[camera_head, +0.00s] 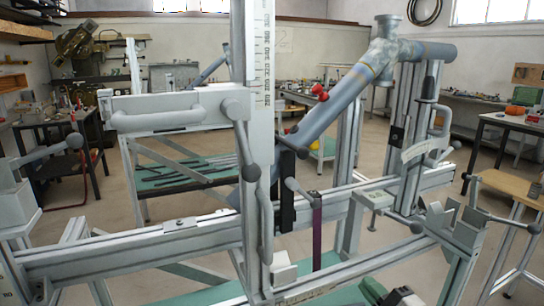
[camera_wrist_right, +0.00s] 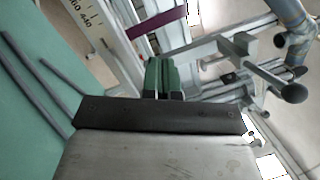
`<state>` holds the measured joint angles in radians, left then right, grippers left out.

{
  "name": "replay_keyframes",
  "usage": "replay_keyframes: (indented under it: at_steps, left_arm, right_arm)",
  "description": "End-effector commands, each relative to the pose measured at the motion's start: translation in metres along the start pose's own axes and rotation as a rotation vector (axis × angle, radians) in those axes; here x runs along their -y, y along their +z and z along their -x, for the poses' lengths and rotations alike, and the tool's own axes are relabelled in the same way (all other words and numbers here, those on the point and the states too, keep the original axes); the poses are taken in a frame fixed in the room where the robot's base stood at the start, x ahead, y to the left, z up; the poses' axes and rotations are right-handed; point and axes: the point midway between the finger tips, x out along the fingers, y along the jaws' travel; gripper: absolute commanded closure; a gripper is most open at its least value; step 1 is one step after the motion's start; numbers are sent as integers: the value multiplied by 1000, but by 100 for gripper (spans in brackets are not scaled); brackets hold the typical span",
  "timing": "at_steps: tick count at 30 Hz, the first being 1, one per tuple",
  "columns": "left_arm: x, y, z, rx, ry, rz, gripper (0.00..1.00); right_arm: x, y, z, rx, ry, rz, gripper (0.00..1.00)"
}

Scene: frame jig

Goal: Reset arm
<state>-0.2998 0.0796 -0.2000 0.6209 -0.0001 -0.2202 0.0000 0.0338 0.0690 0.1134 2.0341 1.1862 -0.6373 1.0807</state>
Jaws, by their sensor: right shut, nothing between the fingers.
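My right gripper (camera_head: 372,288) shows at the bottom edge of the head view, low in front of the jig. In the right wrist view its green fingers (camera_wrist_right: 163,76) are together with nothing between them. The frame jig (camera_head: 130,252) is made of grey metal beams and fills the middle of the head view. A blue-grey tube (camera_head: 333,104) slopes up to the right across it, with a joint piece at its top end. An upright post with a ruler scale (camera_head: 262,60) stands near the middle. My left gripper does not show.
A purple strip (camera_head: 317,235) stands upright by the jig's lower beam, and it also shows in the right wrist view (camera_wrist_right: 157,22). Handled clamp levers (camera_head: 290,186) stick out around the jig. A wooden-topped table (camera_head: 510,186) is at the right. Workbenches line the back.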

Motion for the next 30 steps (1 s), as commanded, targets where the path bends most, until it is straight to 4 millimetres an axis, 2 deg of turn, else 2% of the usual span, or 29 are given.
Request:
replay_keyframes:
  at_steps: [1, 3, 6, 9, 15, 24, 30]
  left_arm:
    - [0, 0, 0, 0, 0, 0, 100]
    - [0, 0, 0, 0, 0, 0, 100]
    - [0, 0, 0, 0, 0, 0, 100]
    - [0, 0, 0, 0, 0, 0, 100]
    - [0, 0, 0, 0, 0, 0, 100]
    - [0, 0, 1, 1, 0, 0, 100]
    - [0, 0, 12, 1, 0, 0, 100]
  right_arm:
    - [-35, 11, 17, 3, 147, 180, 100]
    - [-80, 22, 43, 28, 360, 445, 100]
    - [-128, 30, 87, 93, 634, 757, 100]
    - [-157, 34, 126, 172, 850, 974, 100]
    - [-183, 39, 192, 329, 1172, 1245, 100]
    - [-187, 48, 274, 571, 1549, 1455, 100]
    - [-222, 26, 264, 576, 1548, 1437, 100]
